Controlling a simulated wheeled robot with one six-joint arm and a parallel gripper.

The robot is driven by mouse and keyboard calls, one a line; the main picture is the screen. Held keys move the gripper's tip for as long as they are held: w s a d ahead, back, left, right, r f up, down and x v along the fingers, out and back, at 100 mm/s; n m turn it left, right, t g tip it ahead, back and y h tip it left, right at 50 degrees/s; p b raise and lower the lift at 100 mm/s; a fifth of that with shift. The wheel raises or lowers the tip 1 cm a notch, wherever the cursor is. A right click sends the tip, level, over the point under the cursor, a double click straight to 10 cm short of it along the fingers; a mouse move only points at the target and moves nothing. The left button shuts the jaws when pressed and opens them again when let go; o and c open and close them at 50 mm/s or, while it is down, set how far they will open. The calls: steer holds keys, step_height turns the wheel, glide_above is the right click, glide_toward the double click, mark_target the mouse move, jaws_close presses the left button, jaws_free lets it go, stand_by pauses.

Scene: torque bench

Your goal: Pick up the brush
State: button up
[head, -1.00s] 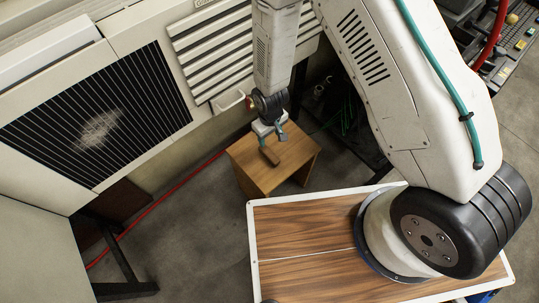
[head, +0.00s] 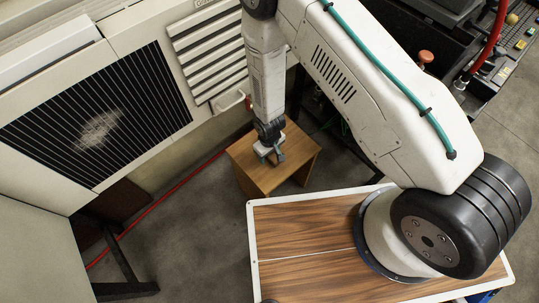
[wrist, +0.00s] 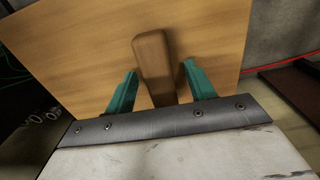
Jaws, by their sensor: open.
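The brush shows in the wrist view as a brown wooden piece (wrist: 152,62) lying on the small wooden table (wrist: 80,50). Its lower end is hidden behind the edge of my gripper's body. My gripper (wrist: 160,75) is open, with one teal finger on each side of the brush and a gap visible on both sides. In the head view, my gripper (head: 270,157) is over the top of the small wooden table (head: 262,180), and the brush is mostly hidden beneath it.
A white cabinet with a black grille (head: 100,125) stands behind and left of the table. A red hose (head: 165,205) runs along the floor. A dark bench with equipment (head: 465,50) is at the right. Open floor lies left of the table.

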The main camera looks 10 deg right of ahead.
steer(key=c, duration=1.1)
steer(key=shift+o, duration=0.2)
steer(key=shift+r, duration=0.9)
steer(key=shift+s+r, duration=0.2)
steer(key=shift+r, duration=0.3)
steer(key=shift+s+r, duration=0.15)
steer(key=shift+r, duration=0.3)
steer(key=s+r, duration=0.1)
steer(key=s, duration=1.4)
steer(key=shift+s+a+r, duration=0.15)
steer(key=shift+a, duration=0.25)
